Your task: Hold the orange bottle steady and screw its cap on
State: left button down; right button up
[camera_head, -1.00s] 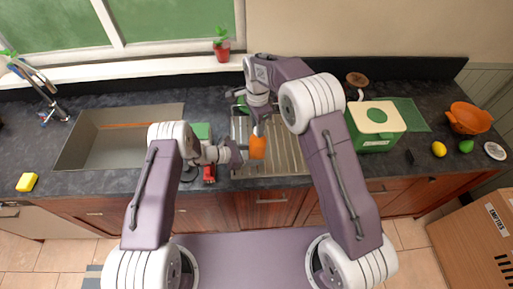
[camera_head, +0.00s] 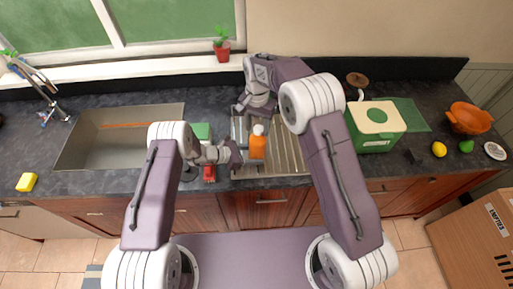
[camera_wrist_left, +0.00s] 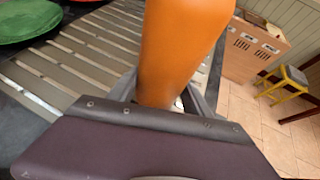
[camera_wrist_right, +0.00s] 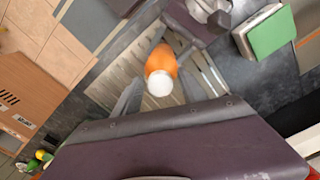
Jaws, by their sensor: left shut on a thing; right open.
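The orange bottle (camera_head: 258,149) stands roughly upright above the ribbed drainboard. My left gripper (camera_head: 243,154) is shut on it from the left, and the left wrist view shows the bottle (camera_wrist_left: 175,50) between the fingers. A white cap (camera_head: 258,129) sits at the bottle's top; whether it is tight cannot be told. My right gripper (camera_head: 241,108) is open and empty, up and to the left of the cap in the head view. In the right wrist view the cap (camera_wrist_right: 160,83) and bottle (camera_wrist_right: 161,60) appear between the spread fingers, apart from them.
The ribbed drainboard (camera_head: 287,157) lies beneath, with the sink (camera_head: 86,150) to the left. A green box (camera_head: 372,144) stands on the right, with an orange bowl (camera_head: 468,118), a lemon (camera_head: 438,149) and a lime (camera_head: 466,146) farther along. A green plate (camera_wrist_left: 25,22) shows in the left wrist view.

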jog(key=n, duration=1.4)
jog(key=shift+n, duration=0.3)
grip_shut()
jog(key=m, duration=0.4)
jog(key=shift+s+m, duration=0.1)
jog(key=shift+m, duration=0.2)
jog(key=m, duration=0.4)
jog(key=shift+m, duration=0.3)
jog(key=m, duration=0.4)
jog(key=shift+f+m, duration=0.1)
jog(key=shift+m, duration=0.3)
jog(key=m, duration=0.4)
jog(key=shift+d+m, duration=0.1)
jog(key=shift+m, duration=0.2)
grip_release()
